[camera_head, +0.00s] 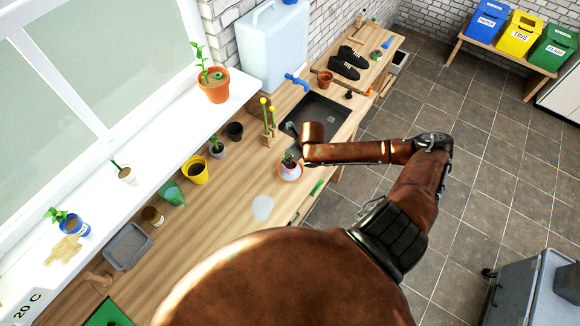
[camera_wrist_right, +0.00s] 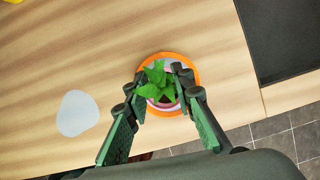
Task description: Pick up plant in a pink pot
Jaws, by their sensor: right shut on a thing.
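The plant in a pink pot (camera_head: 289,168) stands on an orange saucer (camera_head: 280,175) on the wooden counter, near its front edge. In the right wrist view its green leaves (camera_wrist_right: 158,84) cover most of the pot, and the orange saucer (camera_wrist_right: 192,101) shows around it. My right gripper (camera_wrist_right: 160,88) reaches down from above with a finger on each side of the pot, shut on it. In the head view the right gripper (camera_head: 291,147) is partly hidden by my arm. My left gripper is not in view.
A dark sink (camera_head: 313,118) lies behind the pot. A yellow pot (camera_head: 196,172), a green cup (camera_head: 171,193) and a grey tray (camera_head: 127,246) stand along the counter. A pale puddle-like patch (camera_wrist_right: 77,113) lies beside the saucer.

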